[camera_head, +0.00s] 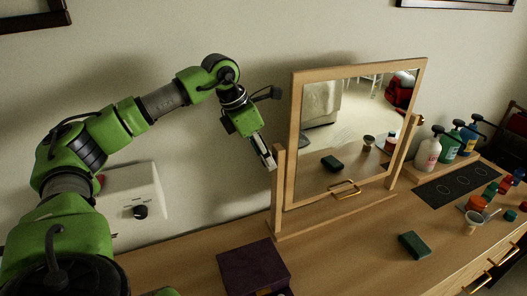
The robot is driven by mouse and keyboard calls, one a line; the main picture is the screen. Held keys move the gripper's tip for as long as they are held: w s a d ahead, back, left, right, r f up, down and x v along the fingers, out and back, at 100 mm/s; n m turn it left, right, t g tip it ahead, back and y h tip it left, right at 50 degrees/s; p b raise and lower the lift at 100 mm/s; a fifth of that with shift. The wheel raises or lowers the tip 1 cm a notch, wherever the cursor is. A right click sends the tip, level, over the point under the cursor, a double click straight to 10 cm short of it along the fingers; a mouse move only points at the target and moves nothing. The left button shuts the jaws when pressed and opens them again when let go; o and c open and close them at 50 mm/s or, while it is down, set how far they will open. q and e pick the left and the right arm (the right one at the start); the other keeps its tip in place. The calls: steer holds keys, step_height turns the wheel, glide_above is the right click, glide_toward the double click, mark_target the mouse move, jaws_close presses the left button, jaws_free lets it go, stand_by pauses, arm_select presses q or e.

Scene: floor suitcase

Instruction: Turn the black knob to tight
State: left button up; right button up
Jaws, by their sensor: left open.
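A black knob (140,212) sits on the front of a white box (128,190) at the left, against the wall. It is small, and I cannot read its setting. My left gripper (268,162) is open with nothing seen between its fingers. It points downward close to the top of the mirror's left post, well to the right of the knob and apart from it. I cannot tell whether it touches the post. My left arm arches over above the white box. My right gripper is not in view.
A wood-framed mirror (296,140) stands on the wooden tabletop (340,240). A dark purple box (252,268) lies in front. A green block (413,245), a cup (472,222) and pump bottles (428,152) are at the right. Wood between the purple box and green block is clear.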

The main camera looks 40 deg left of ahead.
arm_select(q)
steer(key=shift+f, duration=0.1)
steer(key=c, duration=1.1)
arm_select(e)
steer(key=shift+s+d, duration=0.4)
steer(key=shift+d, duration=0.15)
arm_select(q)
steer(key=shift+o, duration=0.2)
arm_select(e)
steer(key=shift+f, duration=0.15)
arm_select(q)
steer(key=shift+d+f+y+b, duration=0.15)
steer(key=shift+y+b, duration=0.45)
steer(key=shift+b, duration=0.4)
steer(key=t+y+b, duration=0.1)
steer(key=b, duration=0.2)
steer(key=m+t+y+b, duration=0.1)
steer(key=y+b, duration=0.1)
steer(key=b, duration=0.1)
steer(key=shift+s+d+f+t, duration=0.1)
steer(key=shift+d+f+t, duration=0.05)
steer(key=shift+d+t, duration=0.15)
steer(key=shift+s+r+m+t+y+b, duration=0.1)
steer(key=shift+r+m+t+y+b, duration=0.2)
steer(key=shift+y+b, duration=0.7)
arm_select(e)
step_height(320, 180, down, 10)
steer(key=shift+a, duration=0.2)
arm_select(q)
steer(key=shift+f, duration=0.1)
